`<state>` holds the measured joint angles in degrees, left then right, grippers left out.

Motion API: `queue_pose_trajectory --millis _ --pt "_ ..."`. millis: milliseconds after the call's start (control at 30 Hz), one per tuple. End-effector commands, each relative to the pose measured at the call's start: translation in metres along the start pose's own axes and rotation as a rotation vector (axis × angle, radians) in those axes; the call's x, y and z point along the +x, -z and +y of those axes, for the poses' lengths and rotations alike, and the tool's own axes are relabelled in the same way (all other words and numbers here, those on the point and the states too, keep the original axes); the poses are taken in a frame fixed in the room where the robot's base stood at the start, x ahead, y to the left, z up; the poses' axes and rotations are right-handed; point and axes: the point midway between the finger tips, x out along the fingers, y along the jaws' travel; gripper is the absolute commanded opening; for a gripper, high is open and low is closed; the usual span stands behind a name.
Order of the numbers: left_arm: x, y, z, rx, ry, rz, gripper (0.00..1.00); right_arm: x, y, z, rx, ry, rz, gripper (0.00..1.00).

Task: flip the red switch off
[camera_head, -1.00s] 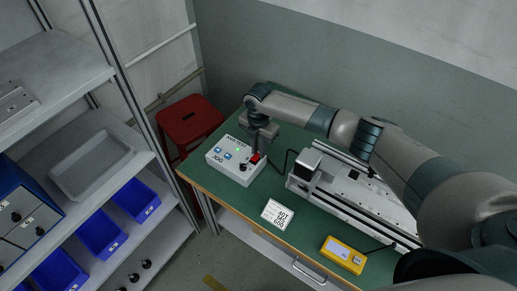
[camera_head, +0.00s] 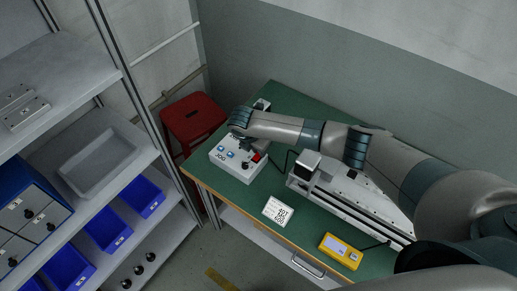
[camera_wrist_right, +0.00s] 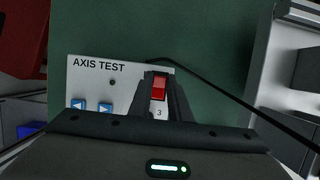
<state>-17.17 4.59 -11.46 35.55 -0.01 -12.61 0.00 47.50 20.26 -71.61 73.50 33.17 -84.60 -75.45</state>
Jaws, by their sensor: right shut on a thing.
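The white control box (camera_head: 232,165), marked AXIS TEST and JOG, stands on the green table's far left part. Its red switch (camera_head: 257,157) shows just below my right forearm. In the right wrist view the red switch (camera_wrist_right: 158,88) sits between the two dark fingers of my right gripper (camera_wrist_right: 159,80), which is shut on it. The switch's upper part looks lighter than its lower part. A small round lamp (camera_wrist_right: 112,82) on the box looks dark. In the head view my arm hides most of the gripper and the box's top edge. My left gripper is not in view.
A linear axis (camera_head: 350,190) lies right of the box, with a black cable between them. A red stool (camera_head: 193,118) and shelves with blue bins (camera_head: 100,228) stand left.

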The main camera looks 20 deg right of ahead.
Motion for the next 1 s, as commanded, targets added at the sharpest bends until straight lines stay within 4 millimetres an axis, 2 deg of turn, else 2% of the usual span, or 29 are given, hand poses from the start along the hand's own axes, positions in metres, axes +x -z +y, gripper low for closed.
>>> queue_pose_trajectory --millis 33,100,567,767,1000 --pt "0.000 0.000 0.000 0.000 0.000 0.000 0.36 0.000 0.000 0.000 0.000 0.001 0.000 0.24" --pt "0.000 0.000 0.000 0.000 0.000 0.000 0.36 0.000 0.000 0.000 0.000 0.001 0.001 0.36" --pt "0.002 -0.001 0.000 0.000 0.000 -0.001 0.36 -0.005 0.000 0.000 0.000 -0.001 0.001 0.36" --pt "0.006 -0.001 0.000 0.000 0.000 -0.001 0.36 -0.022 0.000 0.001 -0.001 -0.003 0.001 0.36" --pt "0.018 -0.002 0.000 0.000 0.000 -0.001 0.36 -0.064 0.000 0.001 -0.002 -0.005 0.000 0.36"
